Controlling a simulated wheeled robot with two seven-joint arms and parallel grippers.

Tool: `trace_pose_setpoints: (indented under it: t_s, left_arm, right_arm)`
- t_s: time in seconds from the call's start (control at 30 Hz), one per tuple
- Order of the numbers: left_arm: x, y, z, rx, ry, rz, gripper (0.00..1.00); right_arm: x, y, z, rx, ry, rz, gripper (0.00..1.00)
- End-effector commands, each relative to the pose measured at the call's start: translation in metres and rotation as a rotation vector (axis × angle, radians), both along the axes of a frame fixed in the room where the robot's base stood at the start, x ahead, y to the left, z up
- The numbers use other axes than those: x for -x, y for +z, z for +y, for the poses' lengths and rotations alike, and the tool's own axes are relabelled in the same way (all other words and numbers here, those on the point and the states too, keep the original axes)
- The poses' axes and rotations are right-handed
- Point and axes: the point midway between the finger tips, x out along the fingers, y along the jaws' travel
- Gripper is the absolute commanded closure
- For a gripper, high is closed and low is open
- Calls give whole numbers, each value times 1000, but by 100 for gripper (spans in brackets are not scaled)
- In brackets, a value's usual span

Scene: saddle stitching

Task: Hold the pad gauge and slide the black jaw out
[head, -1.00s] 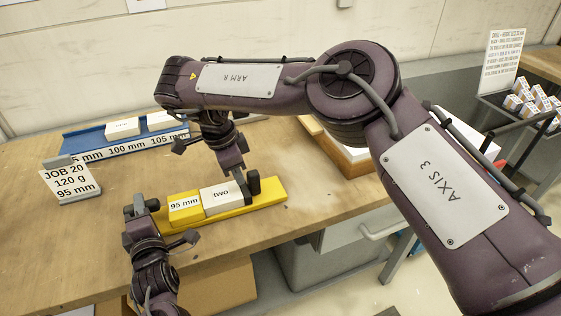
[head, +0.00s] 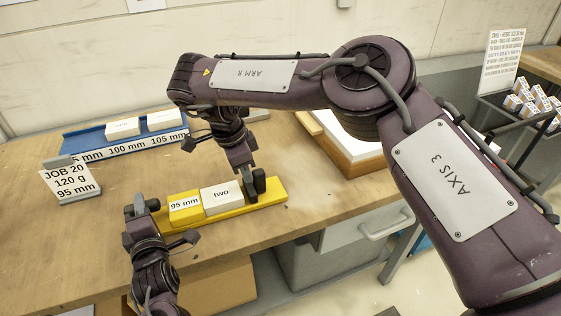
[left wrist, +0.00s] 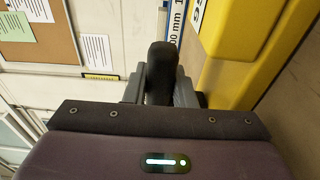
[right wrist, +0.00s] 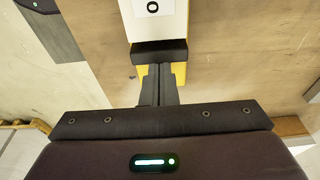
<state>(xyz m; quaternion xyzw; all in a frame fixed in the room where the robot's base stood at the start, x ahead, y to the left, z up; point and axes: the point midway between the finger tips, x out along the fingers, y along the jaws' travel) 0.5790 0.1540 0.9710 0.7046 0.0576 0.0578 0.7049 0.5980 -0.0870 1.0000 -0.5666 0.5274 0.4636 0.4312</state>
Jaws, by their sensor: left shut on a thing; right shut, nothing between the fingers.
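The yellow pad gauge (head: 274,190) lies on the wooden bench. My left gripper (head: 141,209) is shut on a black grip (left wrist: 161,75) at the gauge's left end. My right gripper (right wrist: 159,82) is shut and empty, its fingertips against or very close to the black jaw; exact contact is hard to tell.
A blue rack (head: 85,145) with white pads stands at the back left, beside a job card (head: 70,183). A wood and white tray (head: 345,150) sits behind my right arm. The bench in front of the gauge is clear.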

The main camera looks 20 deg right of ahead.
Motion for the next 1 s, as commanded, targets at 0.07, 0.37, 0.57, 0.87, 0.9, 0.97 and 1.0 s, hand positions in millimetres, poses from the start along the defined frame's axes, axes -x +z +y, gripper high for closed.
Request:
trace_pose_setpoints:
  t_s: [0.07, 0.37, 0.57, 0.87, 0.9, 0.97, 1.0]
  left_arm:
    - [0, -1, 2, 0, 4, 2, 100]
    - [0, -1, 2, 0, 5, 2, 100]
    - [0, -1, 2, -1, 6, 2, 100]
    - [0, -1, 3, -1, 6, 2, 100]
    - [0, -1, 3, -1, 7, 2, 100]
    - [0, -1, 3, -1, 7, 2, 100]
    - [0, -1, 3, -1, 7, 2, 100]
  right_arm:
    - [-1, 0, -4, 5, -4, -3, 100]
    - [-2, 0, -10, 5, -4, -4, 100]
    - [-2, 0, -15, 5, -5, -3, 100]
    - [-2, 0, -20, 5, -4, -3, 100]
    - [-2, 0, -21, 5, -4, -2, 100]
    - [-2, 0, -23, 5, -4, -2, 100]
    - [-2, 0, -23, 5, -5, -2, 100]
